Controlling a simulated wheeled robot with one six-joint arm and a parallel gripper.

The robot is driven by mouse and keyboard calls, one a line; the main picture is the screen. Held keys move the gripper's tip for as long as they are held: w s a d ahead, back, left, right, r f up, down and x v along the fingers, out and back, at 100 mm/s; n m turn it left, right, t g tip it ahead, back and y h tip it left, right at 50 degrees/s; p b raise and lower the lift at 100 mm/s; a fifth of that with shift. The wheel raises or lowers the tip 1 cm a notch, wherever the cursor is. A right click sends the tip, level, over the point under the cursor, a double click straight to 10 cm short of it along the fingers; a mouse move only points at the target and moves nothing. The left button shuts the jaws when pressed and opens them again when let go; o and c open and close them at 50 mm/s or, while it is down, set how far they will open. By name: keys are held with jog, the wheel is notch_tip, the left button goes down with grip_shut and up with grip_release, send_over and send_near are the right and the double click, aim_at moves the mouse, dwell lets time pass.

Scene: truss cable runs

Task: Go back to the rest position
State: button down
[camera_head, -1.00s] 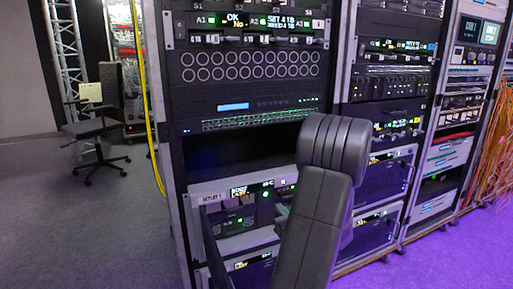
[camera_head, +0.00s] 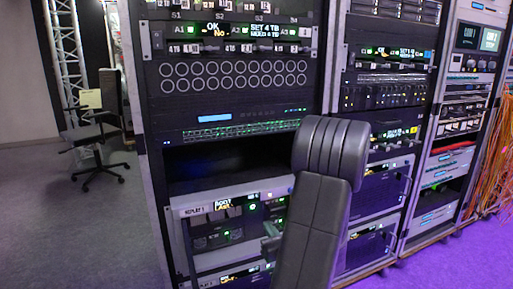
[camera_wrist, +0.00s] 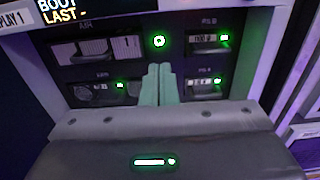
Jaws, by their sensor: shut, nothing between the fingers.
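My gripper (camera_wrist: 159,72) shows in the wrist view with its two pale green-grey fingers together and nothing between them. It points at the front of a grey rack unit with a small "BOOT LAST" display (camera_wrist: 70,10) and several bays with green lights. I cannot tell from this view whether the fingertips touch that front. In the head view, my dark arm stands in front of the rack and hides part of the same unit (camera_head: 205,205). Only a small part of my gripper (camera_head: 270,243) shows there, left of the arm and low before the unit.
Tall equipment racks fill the middle and right. A dark empty slot (camera_head: 220,165) lies above the grey unit. Orange cables (camera_head: 492,165) hang at the far right. An office chair (camera_head: 92,130) stands at the left, with open grey floor (camera_head: 75,225) before it.

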jog(key=shift+v, duration=1.4)
jog(key=shift+w+a, duration=0.1)
jog(key=shift+w, duration=0.05)
